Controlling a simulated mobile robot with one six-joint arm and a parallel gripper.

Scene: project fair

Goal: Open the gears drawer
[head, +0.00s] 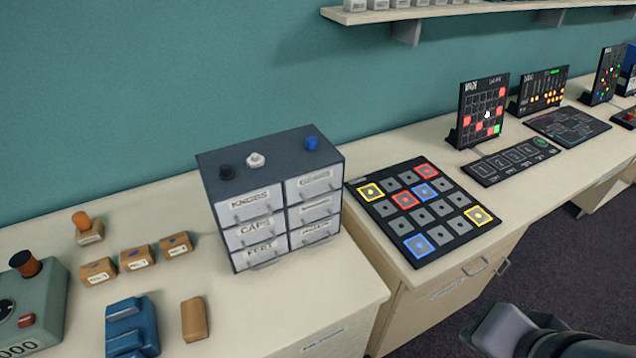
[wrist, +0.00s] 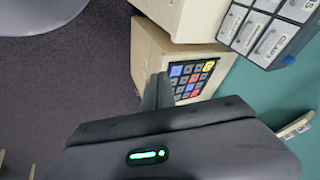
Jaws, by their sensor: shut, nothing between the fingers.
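A small dark-topped drawer cabinet (head: 225,168) stands on the left counter, with two columns of light drawers, all looking shut. The left column's drawers read KNOBS (head: 250,204), CAPS (head: 255,228) and what looks like FEET (head: 262,250). The cabinet also shows tilted at the upper right of the wrist view (wrist: 250,30). My gripper (wrist: 160,90) is shut and empty, away from the cabinet. A grey part of my arm shows at the head view's bottom right.
A black button board (head: 440,212) lies right of the cabinet, on another counter with a labelled front drawer (head: 446,290). Small labelled brown boxes (head: 137,257), a blue block (head: 130,322) and a brown block (head: 194,318) lie left. Dark floor (head: 540,250) is open in front.

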